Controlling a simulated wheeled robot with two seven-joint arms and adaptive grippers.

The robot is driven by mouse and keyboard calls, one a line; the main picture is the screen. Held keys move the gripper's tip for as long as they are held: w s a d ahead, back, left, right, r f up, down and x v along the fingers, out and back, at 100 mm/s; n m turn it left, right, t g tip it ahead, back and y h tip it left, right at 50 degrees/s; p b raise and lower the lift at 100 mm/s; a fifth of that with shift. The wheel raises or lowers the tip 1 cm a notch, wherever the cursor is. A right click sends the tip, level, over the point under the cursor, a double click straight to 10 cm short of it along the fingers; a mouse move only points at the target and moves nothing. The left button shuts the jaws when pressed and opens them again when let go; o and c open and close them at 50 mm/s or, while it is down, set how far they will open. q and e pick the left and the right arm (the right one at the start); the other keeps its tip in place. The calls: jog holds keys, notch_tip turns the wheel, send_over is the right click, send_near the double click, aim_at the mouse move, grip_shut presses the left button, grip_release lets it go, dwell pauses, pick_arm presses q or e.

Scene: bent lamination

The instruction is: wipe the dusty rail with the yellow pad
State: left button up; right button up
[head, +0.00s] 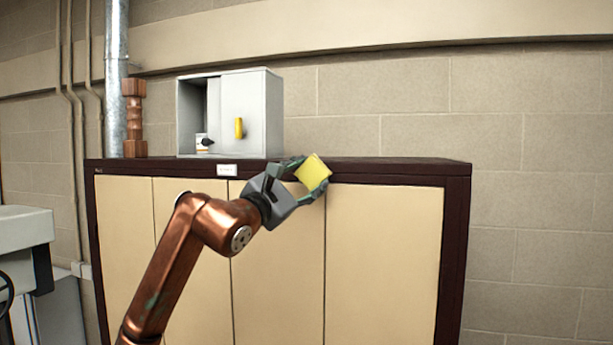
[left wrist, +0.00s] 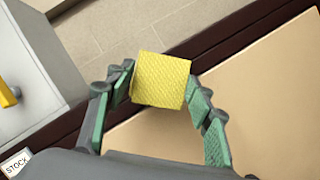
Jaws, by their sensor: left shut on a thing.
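My left gripper (head: 309,176) is shut on the yellow pad (head: 314,171), a square textured block. In the left wrist view the pad (left wrist: 162,79) sits between the green-lined fingers (left wrist: 160,84). The pad is at the height of the dark brown top rail (head: 400,178) of the cabinet, near its middle. That rail also shows in the left wrist view (left wrist: 238,38), running diagonally behind the pad. I cannot tell whether pad and rail touch. Dust cannot be made out on the rail. My right gripper is not in view.
A grey metal box (head: 262,110) with a yellow handle (head: 239,128) stands on the cabinet top, left of the pad. A brown turned post (head: 134,120) stands farther left. A small label (head: 227,170) is on the rail. The cabinet top right of the pad is clear.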

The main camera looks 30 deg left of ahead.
pick_arm(q)
jog(key=shift+s+d+f+b, duration=0.1)
jog(key=shift+s+b, duration=0.1)
jog(key=shift+s, duration=0.15)
jog(key=shift+s+d+b, duration=0.1)
jog(key=shift+s+b, duration=0.05)
jog(key=shift+s, duration=0.2)
jog(key=s, duration=0.2)
jog(key=s+d+b, duration=0.1)
jog(key=s, duration=0.1)
jog(key=shift+s, duration=0.15)
jog(key=shift+s, duration=0.1)
jog(key=s, duration=0.2)
jog(key=shift+s+d+b, duration=0.35)
jog(key=shift+s+d, duration=0.05)
jog(key=shift+w, duration=0.1)
jog(key=shift+a, duration=0.1)
